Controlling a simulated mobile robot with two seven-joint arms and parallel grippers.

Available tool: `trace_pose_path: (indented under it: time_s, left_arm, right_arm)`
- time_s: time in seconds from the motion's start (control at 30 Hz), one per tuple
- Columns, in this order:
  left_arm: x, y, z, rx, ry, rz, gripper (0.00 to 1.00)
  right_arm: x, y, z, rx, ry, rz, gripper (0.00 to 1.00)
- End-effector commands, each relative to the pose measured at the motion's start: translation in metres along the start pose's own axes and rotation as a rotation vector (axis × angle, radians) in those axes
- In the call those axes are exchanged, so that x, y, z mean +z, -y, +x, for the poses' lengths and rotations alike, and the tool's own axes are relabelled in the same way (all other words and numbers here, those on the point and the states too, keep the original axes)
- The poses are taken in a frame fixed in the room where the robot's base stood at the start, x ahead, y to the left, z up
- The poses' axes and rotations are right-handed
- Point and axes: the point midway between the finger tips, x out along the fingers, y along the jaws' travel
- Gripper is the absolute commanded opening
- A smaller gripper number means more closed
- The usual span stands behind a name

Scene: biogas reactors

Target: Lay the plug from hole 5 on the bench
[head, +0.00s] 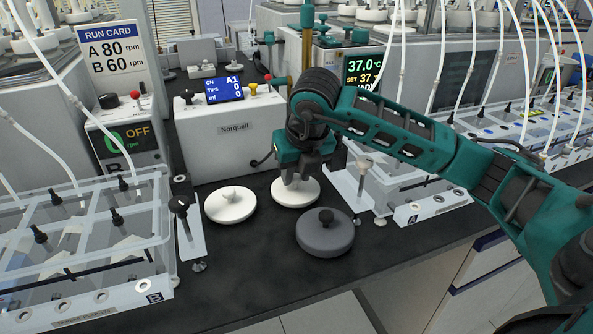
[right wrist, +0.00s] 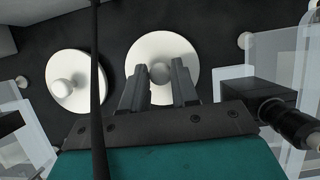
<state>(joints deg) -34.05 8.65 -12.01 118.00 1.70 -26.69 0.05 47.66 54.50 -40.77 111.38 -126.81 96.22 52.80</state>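A white round plug (head: 295,194) with a knob lies flat on the black bench (head: 262,262), under my right gripper (head: 296,180). In the right wrist view the fingers of my right gripper (right wrist: 159,82) stand on either side of this plug's knob (right wrist: 160,72). They look a little apart from it, so the gripper seems open. A second white plug (head: 230,204) lies to the left on the bench, also seen in the right wrist view (right wrist: 75,82). A dark grey plug (head: 325,236) lies nearer the front. No hole number can be read. My left gripper is not in view.
A clear reactor box (head: 100,235) marked B stands at left, and another box (head: 430,205) at right. The Norquell unit (head: 225,130) stands behind the plugs. White tubes hang over both boxes. The bench front between the boxes is mostly clear.

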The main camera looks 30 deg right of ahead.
Motion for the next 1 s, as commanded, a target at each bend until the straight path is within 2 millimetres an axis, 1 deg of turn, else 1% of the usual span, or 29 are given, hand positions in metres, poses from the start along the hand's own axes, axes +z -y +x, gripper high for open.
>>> trace_pose_path:
  time_s: [0.03,0.2,0.43,0.57,0.67,0.9,1.0]
  left_arm:
    - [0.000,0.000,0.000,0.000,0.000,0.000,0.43]
    - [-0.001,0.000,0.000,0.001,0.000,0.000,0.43]
    - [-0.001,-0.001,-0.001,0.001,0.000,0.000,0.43]
    - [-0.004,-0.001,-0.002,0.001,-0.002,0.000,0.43]
    - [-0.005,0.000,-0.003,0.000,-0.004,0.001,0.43]
    - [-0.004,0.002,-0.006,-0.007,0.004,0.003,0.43]
    - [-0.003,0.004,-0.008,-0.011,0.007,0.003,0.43]
  right_arm:
    - [0.000,0.000,0.000,0.000,-0.001,0.000,0.34]
    - [0.000,0.000,0.000,0.000,-0.001,0.000,0.51]
    - [0.000,0.000,-0.001,0.000,-0.001,0.000,0.51]
    - [0.002,0.000,-0.007,0.001,0.001,0.000,0.51]
    - [0.003,0.000,-0.023,0.002,0.005,-0.001,0.51]
    - [0.003,0.000,-0.077,0.001,0.006,0.000,0.51]
    - [0.003,0.000,-0.096,0.000,0.005,-0.001,0.51]
